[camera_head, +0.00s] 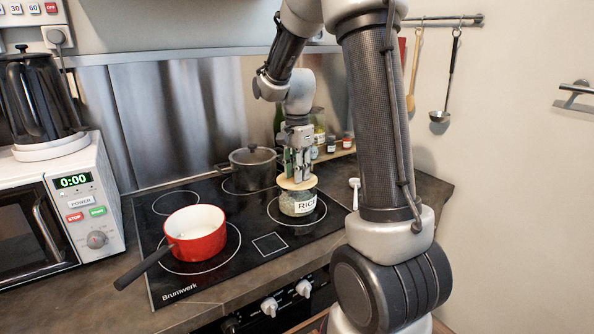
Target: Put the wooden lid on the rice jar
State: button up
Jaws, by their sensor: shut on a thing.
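The rice jar (298,207) is a short glass jar with a white label, upright on the right part of the black cooktop. The round wooden lid (297,184) is at the jar's mouth, roughly level. I cannot tell whether it is fully seated or just above the rim. My gripper (297,176) points down over the jar and is shut on the lid's top. The fingertips partly hide the lid's middle.
A red pan (195,232) is at the cooktop's front left, its handle over the edge. A dark lidded pot (253,168) stands just left behind the jar. Small jars (331,145) stand behind. A white spoon-like item (355,190) lies right. A microwave (62,210) stands left.

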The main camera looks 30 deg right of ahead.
jog(key=shift+f, duration=0.35)
dwell(0.4)
jog(key=o, duration=1.6)
jog(key=shift+r, duration=3.55)
